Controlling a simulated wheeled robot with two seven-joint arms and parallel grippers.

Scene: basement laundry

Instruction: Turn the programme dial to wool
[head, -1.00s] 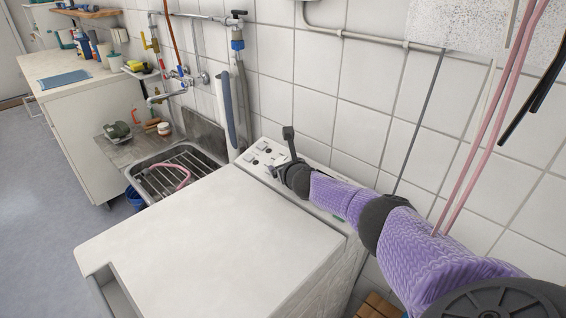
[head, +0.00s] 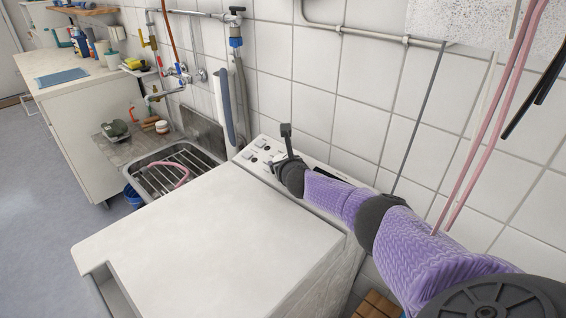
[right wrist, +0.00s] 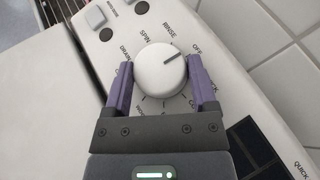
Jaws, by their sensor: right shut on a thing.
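The programme dial (right wrist: 160,72) is a round white knob on the machine's light control panel (right wrist: 228,92). Its dark pointer line slants to the upper right, between the RINSE and OFF labels. A partly hidden label that seems to begin with "WO" is at the dial's lower left. My right gripper (right wrist: 160,66) is shut on the dial, one purple finger on each side. In the head view my right gripper (head: 276,166) is at the back panel of the white machine (head: 205,235), and the arm hides the dial. My left gripper is not in view.
Square buttons (right wrist: 96,18) and dark round spots lie left of the dial, and a dark display (right wrist: 255,150) lies to the lower right. The tiled wall (head: 370,105) is close behind. A sink (head: 178,172) is left of the machine, whose top is clear.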

